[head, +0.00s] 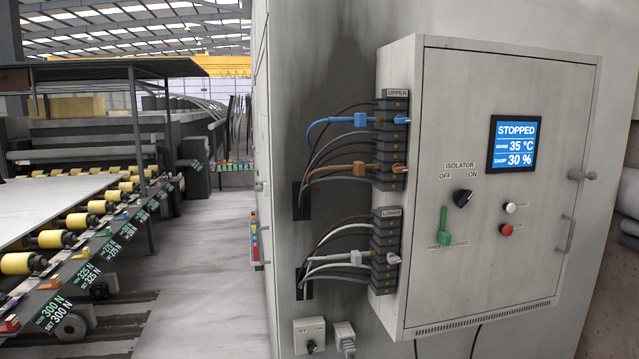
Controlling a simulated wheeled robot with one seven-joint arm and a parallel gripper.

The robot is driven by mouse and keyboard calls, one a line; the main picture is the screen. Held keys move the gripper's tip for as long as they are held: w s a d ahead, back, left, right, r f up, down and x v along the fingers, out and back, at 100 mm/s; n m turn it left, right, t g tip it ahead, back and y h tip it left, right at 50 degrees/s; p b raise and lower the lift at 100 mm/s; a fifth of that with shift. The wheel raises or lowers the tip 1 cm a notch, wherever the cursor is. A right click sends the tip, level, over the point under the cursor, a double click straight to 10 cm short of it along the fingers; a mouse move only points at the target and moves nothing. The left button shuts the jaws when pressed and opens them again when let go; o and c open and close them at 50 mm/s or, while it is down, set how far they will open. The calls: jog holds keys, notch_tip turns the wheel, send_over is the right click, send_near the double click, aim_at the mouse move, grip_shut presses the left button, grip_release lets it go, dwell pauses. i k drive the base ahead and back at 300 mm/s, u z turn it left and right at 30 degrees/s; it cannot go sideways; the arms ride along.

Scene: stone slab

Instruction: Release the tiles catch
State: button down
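No catch labelled "tiles" can be read in the head view. A grey control cabinet (575,95) stands at the right with its door shut. A small green lever (444,228) on its door stands about upright, over small lettering that seems to read FREE at left and LOCKED at right. I cannot tell which side it is set to. Above it is a black isolator knob (462,198), marked OFF and ON, turned at a slant. A screen (514,144) reads STOPPED, 35 °C and 30 %. My gripper is not in view.
Upper (391,135) and lower (386,252) terminal blocks with cables stick out on the cabinet's left side. A small switch box (309,336) is below. A roller conveyor (75,235) with a pale slab (50,205) runs along the left. The floor (205,270) between is clear.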

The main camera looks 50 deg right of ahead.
aim_at(260, 189)
jog(key=z, duration=0.6)
jog(key=i, duration=2.4)
jog(key=u, duration=0.45)
